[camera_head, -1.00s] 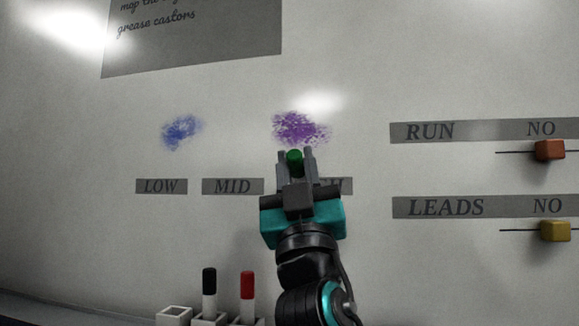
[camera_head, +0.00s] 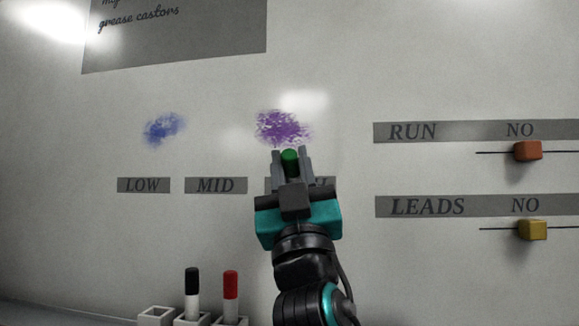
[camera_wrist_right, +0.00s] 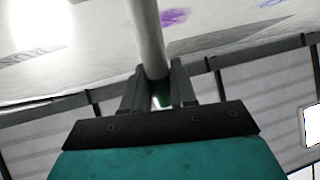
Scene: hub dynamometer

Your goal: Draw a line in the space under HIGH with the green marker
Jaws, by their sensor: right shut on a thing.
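My right gripper (camera_head: 291,160) is shut on the green marker (camera_head: 289,156), whose green end shows between the fingers in the head view. In the right wrist view the marker's pale body (camera_wrist_right: 147,35) stands out from between the fingers (camera_wrist_right: 160,88) toward the board. The gripper is in front of the HIGH label (camera_head: 324,183) and hides most of its letters. The space under HIGH is hidden behind my right arm. Whether the marker tip touches the board cannot be told. My left gripper is not in view.
A black marker (camera_head: 192,290) and a red marker (camera_head: 231,295) stand in white holders beside an empty holder (camera_head: 157,315). The board carries LOW (camera_head: 143,185) and MID (camera_head: 216,185) labels, blue (camera_head: 164,128) and purple (camera_head: 283,128) smudges, and orange (camera_head: 527,150) and yellow (camera_head: 532,229) sliders.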

